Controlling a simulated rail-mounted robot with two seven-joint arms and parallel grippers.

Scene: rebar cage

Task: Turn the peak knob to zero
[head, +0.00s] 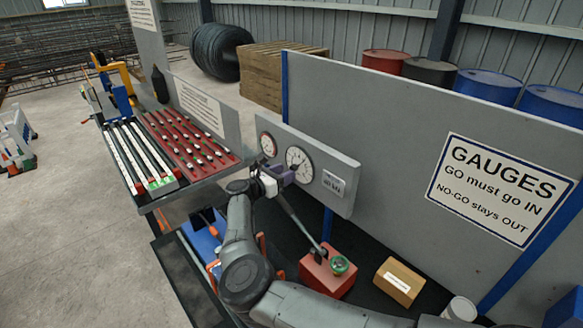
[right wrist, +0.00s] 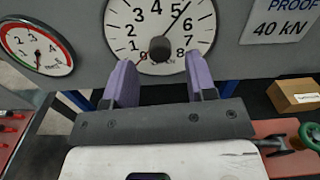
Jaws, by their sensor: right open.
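The large white dial gauge (head: 299,165) sits on the grey gauge panel (head: 343,201). In the right wrist view the dial (right wrist: 207,30) is cut off at the top. Its dark needle points up and right, between 5 and 6. A dark round knob (right wrist: 159,49) is at the dial's centre. My right gripper (right wrist: 160,80) is open, its two purple fingers to the left and right below the knob, with clear gaps. The knob appears beyond the fingertips. In the head view my right gripper (head: 284,176) is in front of the dial and partly covers it. My left gripper is not in view.
A smaller gauge (right wrist: 36,46) with red and green bands is left of the dial. A "PROOF 40 kN" plate (head: 333,184) is to its right. Below are a red block (head: 318,274) with a green ring, and a cardboard box (head: 399,281). A rack tray (head: 185,140) stands left.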

